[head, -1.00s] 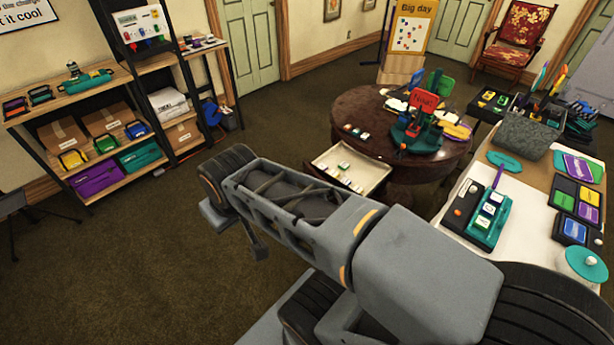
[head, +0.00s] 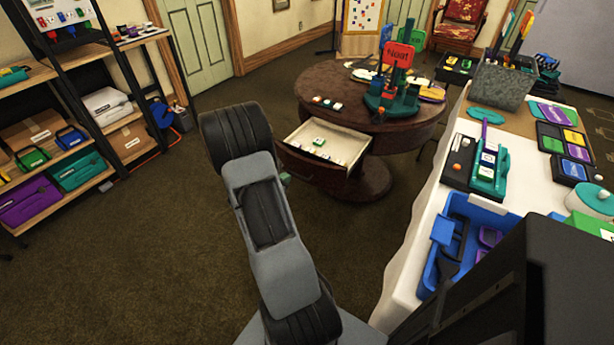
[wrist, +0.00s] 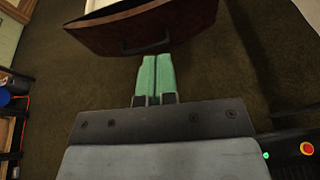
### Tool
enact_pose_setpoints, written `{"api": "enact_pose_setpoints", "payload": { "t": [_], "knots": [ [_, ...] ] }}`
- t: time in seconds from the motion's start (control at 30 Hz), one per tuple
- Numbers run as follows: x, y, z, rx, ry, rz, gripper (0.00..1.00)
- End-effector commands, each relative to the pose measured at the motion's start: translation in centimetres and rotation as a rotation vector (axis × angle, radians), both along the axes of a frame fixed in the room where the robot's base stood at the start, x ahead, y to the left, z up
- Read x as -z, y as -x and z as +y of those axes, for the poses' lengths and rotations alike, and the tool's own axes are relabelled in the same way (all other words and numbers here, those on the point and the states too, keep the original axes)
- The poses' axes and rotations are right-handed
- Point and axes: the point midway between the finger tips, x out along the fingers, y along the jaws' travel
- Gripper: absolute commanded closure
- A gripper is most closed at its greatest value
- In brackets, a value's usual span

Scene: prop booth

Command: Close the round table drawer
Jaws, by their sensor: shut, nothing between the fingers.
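The round table (head: 330,82) is dark brown wood on a thick pedestal. Its drawer (head: 312,173) is pulled out toward me, with a pale interior that holds several small green and white pieces. In the wrist view, the dark drawer front (wrist: 175,28) and its handle (wrist: 146,46) are just beyond my fingertips. My gripper (wrist: 156,60) has its two green fingers together and empty, just below the drawer front; I cannot tell whether they touch it. In the head view my arm hides most of the gripper, and only a bit of green (head: 285,178) shows beside the drawer.
A long white-covered table (head: 412,235) stands on the right, with a blue bin (head: 462,205) and game pieces. Shelves (head: 70,130) with boxes stand at the left. Carpet (head: 120,270) is open at the left and front. Signs and toys (head: 392,95) stand on the round table.

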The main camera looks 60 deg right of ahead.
Motion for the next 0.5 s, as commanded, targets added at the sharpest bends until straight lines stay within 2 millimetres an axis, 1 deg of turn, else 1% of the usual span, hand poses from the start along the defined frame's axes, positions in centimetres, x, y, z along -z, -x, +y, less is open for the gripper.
{"api": "enact_pose_setpoints", "payload": {
  "t": [0.03, 0.1, 0.27, 0.5],
  "knots": [
    [1.5, -0.1, -0.4, -0.023, 0.002, 0.027, 1.00],
    [2.3, -0.2, -0.9, -0.049, 0.006, 0.051, 1.00],
    [3.3, -0.2, -2.6, -0.068, 0.010, 0.069, 1.00],
    [4.6, -0.2, -6.8, -0.066, 0.010, 0.066, 1.00]
  ]
}}
